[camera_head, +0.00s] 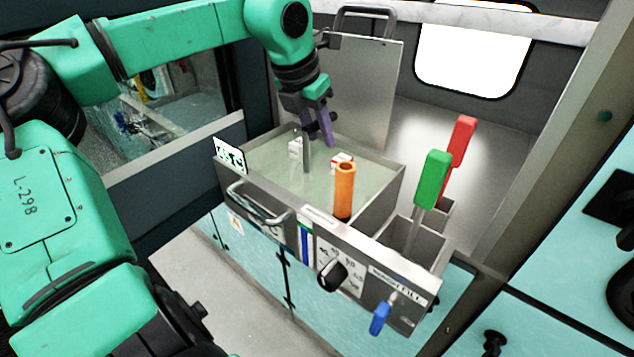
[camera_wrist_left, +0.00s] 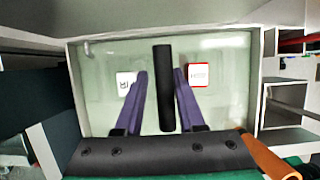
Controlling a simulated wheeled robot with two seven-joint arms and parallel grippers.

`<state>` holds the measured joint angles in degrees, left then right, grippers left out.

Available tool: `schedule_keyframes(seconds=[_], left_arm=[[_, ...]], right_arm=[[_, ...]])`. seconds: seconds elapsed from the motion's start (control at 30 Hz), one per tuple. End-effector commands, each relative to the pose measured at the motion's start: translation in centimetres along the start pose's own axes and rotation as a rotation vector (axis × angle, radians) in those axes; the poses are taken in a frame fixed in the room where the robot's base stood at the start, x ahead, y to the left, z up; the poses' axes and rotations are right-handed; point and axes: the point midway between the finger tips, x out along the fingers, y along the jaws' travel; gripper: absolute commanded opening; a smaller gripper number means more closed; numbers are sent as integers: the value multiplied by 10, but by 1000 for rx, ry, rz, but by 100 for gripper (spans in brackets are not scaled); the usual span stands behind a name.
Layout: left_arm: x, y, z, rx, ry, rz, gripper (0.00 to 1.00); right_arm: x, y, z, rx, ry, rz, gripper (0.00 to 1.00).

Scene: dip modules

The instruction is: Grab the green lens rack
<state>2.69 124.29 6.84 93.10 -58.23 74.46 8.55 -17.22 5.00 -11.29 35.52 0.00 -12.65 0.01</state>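The green lens rack (camera_head: 431,179) shows as an upright, slightly tilted green handle on a grey stem. Its lower part is hidden in a narrow metal compartment at the right of the sink unit. My left gripper (camera_head: 318,140) points down over the wide tank, left of and apart from the rack. In the left wrist view, its purple fingers (camera_wrist_left: 160,76) stand apart. A dark bar lies between them, with a gap to the left finger; I cannot tell what it belongs to. The green rack does not show clearly in that view. My right gripper is out of view.
A red handle (camera_head: 462,141) stands close behind the green one. An orange cylinder (camera_head: 344,190) stands at the wide tank's front edge. The tank (camera_head: 375,205) holds two small white blocks. A raised metal lid (camera_head: 365,90) stands behind. The space above the green handle is clear.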

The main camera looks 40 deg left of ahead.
Motion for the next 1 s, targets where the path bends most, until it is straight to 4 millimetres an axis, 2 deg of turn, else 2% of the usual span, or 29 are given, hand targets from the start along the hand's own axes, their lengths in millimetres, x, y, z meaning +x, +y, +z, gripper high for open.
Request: schedule_keyframes(seconds=[0.03,0.1,0.3,0.37,0.4,0.43,1.0], left_arm=[[5,0,1,0,3,-1,37],[14,0,1,-1,1,0,37],[17,0,0,-1,-2,1,37],[17,0,0,-1,-2,1,18],[17,0,0,-1,-2,1,2],[17,0,1,-1,-3,1,0],[17,0,0,-1,-2,2,0]], right_arm=[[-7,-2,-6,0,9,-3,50],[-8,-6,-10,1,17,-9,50],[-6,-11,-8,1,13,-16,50],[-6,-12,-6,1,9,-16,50],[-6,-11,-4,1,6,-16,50],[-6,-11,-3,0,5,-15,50],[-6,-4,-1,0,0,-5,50]])
